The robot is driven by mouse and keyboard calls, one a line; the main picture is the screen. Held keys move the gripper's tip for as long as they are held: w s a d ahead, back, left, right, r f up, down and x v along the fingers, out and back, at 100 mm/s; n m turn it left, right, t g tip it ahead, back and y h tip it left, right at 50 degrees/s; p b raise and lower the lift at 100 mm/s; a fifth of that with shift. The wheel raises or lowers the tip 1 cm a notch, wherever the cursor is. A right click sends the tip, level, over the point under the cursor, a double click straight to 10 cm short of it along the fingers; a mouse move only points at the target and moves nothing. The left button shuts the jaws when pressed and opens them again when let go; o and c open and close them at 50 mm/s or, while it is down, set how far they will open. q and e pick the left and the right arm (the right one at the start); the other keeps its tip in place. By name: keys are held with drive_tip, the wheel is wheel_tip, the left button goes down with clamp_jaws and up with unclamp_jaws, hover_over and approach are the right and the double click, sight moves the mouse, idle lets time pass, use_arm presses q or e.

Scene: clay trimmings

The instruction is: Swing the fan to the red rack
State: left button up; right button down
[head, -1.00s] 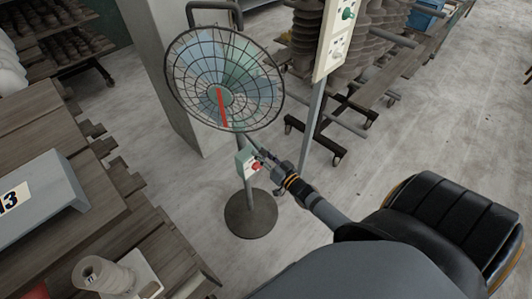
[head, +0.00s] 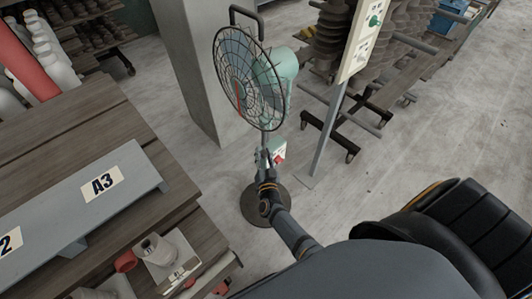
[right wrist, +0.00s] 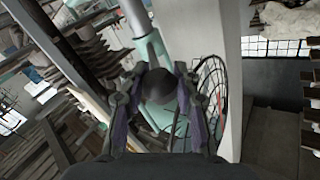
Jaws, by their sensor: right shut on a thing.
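The pedestal fan (head: 250,80) stands on a round dark base (head: 265,204), its wire guard facing left and toward me, with a green motor housing behind. A control box with a red button is on its pole. In the right wrist view my right gripper (right wrist: 157,95) is shut on a dark rounded knob (right wrist: 157,85), with the fan guard (right wrist: 212,90) close on the right. A red upright (head: 14,48), apparently of the red rack, shows at the upper left. My left gripper is out of view.
A grey pillar (head: 190,70) stands behind the fan. A sign post (head: 328,125) and wheeled racks (head: 345,140) are at the right. Open floor lies beyond.

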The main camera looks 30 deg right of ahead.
drive_tip(key=shift+r, duration=0.1)
idle(0.3)
drive_tip(key=c, duration=1)
unclamp_jaws()
drive_tip(key=shift+a, duration=0.1)
drive_tip(key=shift+o, duration=0.2)
drive_tip(key=v, duration=0.7)
drive_tip(key=shift+s+a, duration=0.1)
drive_tip(key=shift+s, duration=0.1)
